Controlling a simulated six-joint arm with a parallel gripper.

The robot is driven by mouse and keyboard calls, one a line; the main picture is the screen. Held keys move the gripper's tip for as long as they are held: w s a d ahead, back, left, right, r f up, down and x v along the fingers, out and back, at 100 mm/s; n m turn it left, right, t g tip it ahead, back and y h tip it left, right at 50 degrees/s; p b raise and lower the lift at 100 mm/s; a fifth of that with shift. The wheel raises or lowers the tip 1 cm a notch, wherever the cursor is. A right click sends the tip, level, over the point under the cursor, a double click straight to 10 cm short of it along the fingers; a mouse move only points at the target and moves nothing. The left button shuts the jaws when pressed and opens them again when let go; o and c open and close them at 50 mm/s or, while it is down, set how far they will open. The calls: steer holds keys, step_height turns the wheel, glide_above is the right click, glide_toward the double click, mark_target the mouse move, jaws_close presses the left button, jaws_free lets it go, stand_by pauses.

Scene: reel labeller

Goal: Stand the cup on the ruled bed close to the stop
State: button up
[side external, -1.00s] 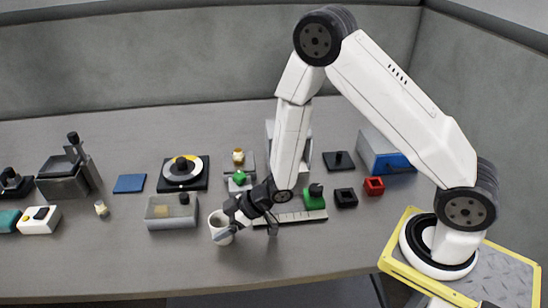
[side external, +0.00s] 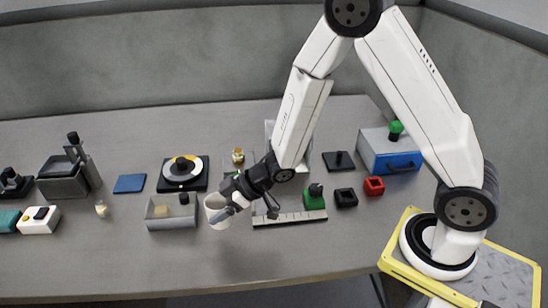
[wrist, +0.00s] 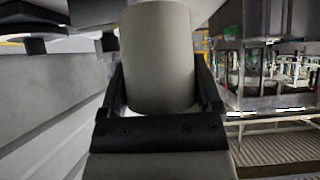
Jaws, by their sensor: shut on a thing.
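A white cup (side external: 215,212) is held in my gripper (side external: 231,206), tilted in the side external view. It appears raised above the grey table, left of the ruled bed. In the wrist view the cup (wrist: 157,60) fills the space between the two black fingers, which are shut on it. The ruled bed (side external: 284,218) is a pale strip with marks along it. The green block with a dark knob at its right end (side external: 314,198) looks like the stop. My gripper partly hides the cup's right side and things behind it.
A grey open box (side external: 172,222) stands just left of the cup. A round dial (side external: 183,171), a black square holder (side external: 346,198), a red square holder (side external: 374,186) and a blue-fronted box (side external: 398,164) stand around. The table in front of the ruled bed is clear.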

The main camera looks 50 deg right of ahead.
mark_target(216, 195)
steer(key=shift+r, duration=1.95)
steer(key=shift+d, duration=0.15)
steer(key=shift+s+d+f+m+t+h, duration=0.5)
steer(key=shift+d+f+m, duration=0.3)
steer(key=shift+d, duration=1.55)
steer(key=shift+s+d+f+m+t+h, duration=0.3)
steer(key=shift+d+f+m+h, duration=0.5)
steer(key=shift+d, duration=1.55)
steer(key=shift+s+d+f+m+t+h, duration=0.4)
steer(key=shift+d+f+m, duration=0.45)
steer(key=shift+d, duration=1.5)
steer(key=shift+f, duration=0.2)
steer(key=shift+f, duration=1.95)
steer(key=shift+f, duration=0.1)
steer(key=o, duration=1.1)
steer(key=shift+o, duration=0.2)
